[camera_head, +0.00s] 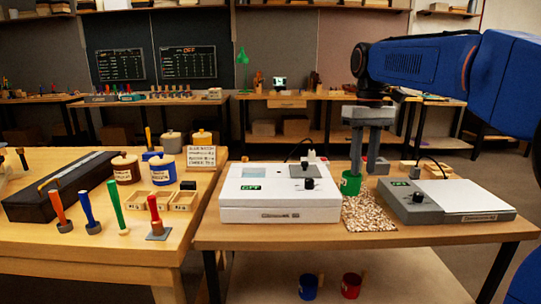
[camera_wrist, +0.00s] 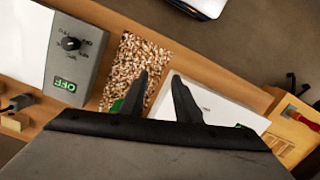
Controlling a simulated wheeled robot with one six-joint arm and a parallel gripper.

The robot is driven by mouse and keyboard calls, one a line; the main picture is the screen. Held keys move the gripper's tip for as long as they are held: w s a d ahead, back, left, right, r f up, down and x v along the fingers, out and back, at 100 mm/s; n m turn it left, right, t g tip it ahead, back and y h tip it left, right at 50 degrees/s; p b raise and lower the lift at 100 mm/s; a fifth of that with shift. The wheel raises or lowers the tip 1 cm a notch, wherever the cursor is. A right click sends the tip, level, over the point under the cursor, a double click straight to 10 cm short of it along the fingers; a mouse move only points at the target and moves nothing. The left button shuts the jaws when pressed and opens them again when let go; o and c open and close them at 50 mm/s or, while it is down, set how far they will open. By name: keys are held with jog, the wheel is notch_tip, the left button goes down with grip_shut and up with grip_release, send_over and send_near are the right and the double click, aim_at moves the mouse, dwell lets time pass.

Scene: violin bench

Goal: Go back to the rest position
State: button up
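My gripper (camera_head: 366,168) hangs from the blue arm above the right bench, pointing down over a tan granular mat. Its two dark fingers (camera_wrist: 162,95) stand apart in the wrist view, with the mat and a white surface visible between them. A green cup (camera_head: 350,184) stands at the mat's far edge, partly hidden by a finger in the head view. In the wrist view only a sliver of green (camera_wrist: 117,105) shows beside the left finger; my gripper's body hides the area below. I cannot tell whether a finger touches the cup.
A white OFF-labelled device (camera_head: 280,199) stands left of the granular mat (camera_head: 369,213), and a grey device (camera_head: 445,203) with a white plate stands right. The left bench holds a black case (camera_head: 62,188), jars and colored-handled tools. Red (camera_head: 351,285) and blue (camera_head: 308,286) mugs sit below.

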jog(key=s+d+f+m+t, duration=0.1)
jog(key=s+d+f+t, duration=0.1)
jog(key=s+f, duration=0.9)
jog(key=s+d+f+m+t, duration=0.2)
jog(key=s+f+t, duration=0.2)
jog(key=s+f, duration=0.7)
jog(key=s, duration=0.5)
jog(key=shift+s+d, duration=0.2)
jog(key=shift+d, duration=0.15)
